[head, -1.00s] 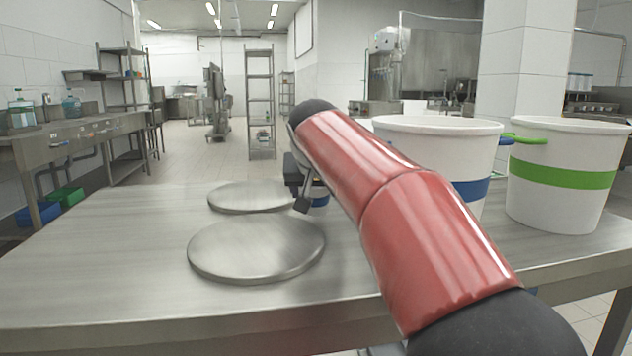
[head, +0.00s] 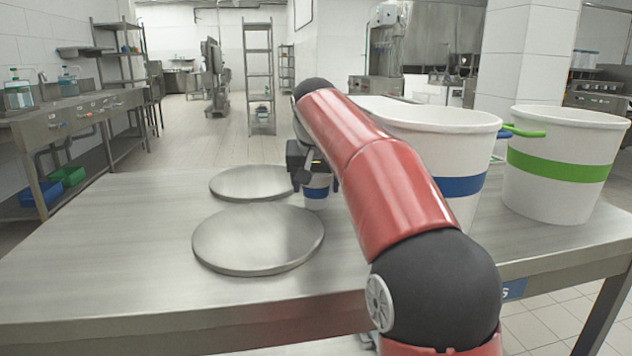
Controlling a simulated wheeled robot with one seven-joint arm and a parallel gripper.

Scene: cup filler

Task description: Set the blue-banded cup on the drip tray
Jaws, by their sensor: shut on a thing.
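My gripper (head: 314,176) is shut on a small white cup with a blue band (head: 317,192). The arm and the fingers hide part of the cup, which looks upright. Two flat round metal plates lie on the steel table to the left: a far one (head: 250,184) and a nearer, larger-looking one (head: 258,242). I cannot tell which of them is the drip tray. The cup is just right of the far plate's right edge and beyond the near plate. I cannot tell whether its base touches the table.
A large white tub with a blue band (head: 459,186) stands right of my arm, partly hidden by it. A large white tub with a green band (head: 560,166) stands farther right. The steel table (head: 110,255) is clear on the left.

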